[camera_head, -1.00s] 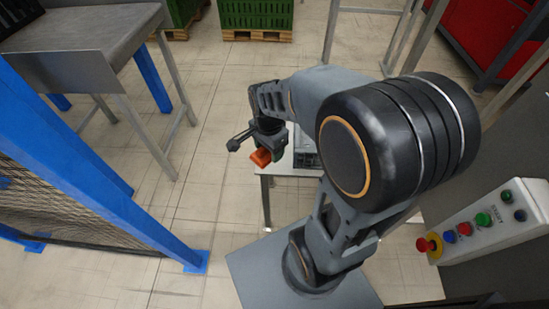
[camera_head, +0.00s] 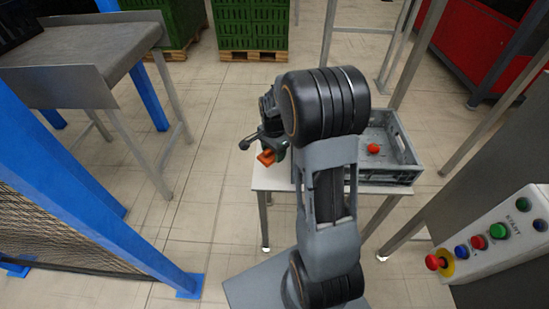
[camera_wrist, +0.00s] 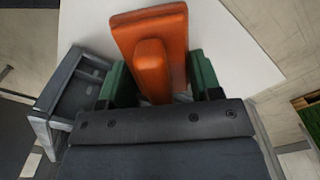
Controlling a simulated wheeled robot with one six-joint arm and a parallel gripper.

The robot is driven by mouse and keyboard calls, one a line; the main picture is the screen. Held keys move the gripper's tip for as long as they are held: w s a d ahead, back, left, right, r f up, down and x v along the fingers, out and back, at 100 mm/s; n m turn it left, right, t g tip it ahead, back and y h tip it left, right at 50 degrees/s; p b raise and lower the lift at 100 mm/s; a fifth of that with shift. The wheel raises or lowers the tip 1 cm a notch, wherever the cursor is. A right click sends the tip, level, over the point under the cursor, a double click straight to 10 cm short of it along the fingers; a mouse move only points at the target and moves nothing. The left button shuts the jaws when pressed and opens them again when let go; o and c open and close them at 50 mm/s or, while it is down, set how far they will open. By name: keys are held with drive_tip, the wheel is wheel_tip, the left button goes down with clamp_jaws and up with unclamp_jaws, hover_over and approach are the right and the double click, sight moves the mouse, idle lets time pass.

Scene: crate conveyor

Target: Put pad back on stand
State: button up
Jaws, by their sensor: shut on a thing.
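My gripper (camera_head: 268,152) is shut on an orange pad (camera_head: 266,158), left of my arm's big dark joint. In the wrist view the orange pad (camera_wrist: 150,45) is a block with a raised grip, held between the green fingers of my gripper (camera_wrist: 160,85). A small white-topped table (camera_head: 268,179) is below, and its white top (camera_wrist: 235,50) lies behind the pad in the wrist view. I cannot tell whether the pad touches it. Whether this table is the stand is not clear. My arm hides part of it.
A grey crate (camera_head: 408,160) with a round red thing (camera_head: 373,149) in it stands on the table. A button panel (camera_head: 495,240) is at the right. A blue post (camera_head: 100,215) and mesh fence (camera_head: 45,220) are at the left. Bare floor lies between.

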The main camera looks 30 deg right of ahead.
drive_tip(key=shift+w+d+f, duration=0.15)
drive_tip(key=shift+w+f, duration=0.05)
drive_tip(key=shift+f, duration=0.1)
drive_tip(key=shift+w+d+f+b, duration=0.15)
drive_tip(key=shift+f+b, duration=0.3)
drive_tip(key=shift+f, duration=1.25)
drive_tip(key=shift+f, duration=0.2)
drive_tip(key=o, duration=1)
drive_tip(key=shift+o, duration=0.2)
wheel_tip(320, 180, up, 12)
drive_tip(key=p, duration=0.2)
drive_tip(key=shift+f+p, duration=0.2)
drive_tip(key=shift+p, duration=0.1)
drive_tip(key=s+a+r+n+t, duration=0.1)
drive_tip(key=s+a+r+n, duration=0.2)
drive_tip(key=s+a+n, duration=0.2)
drive_tip(key=s+a+r+n+t, duration=0.2)
drive_tip(key=s+a+r+n, duration=0.1)
drive_tip(key=s+n, duration=0.6)
drive_tip(key=shift+s+a+n, duration=0.4)
drive_tip(key=shift+s+a, duration=0.45)
drive_tip(key=shift+s, duration=0.25)
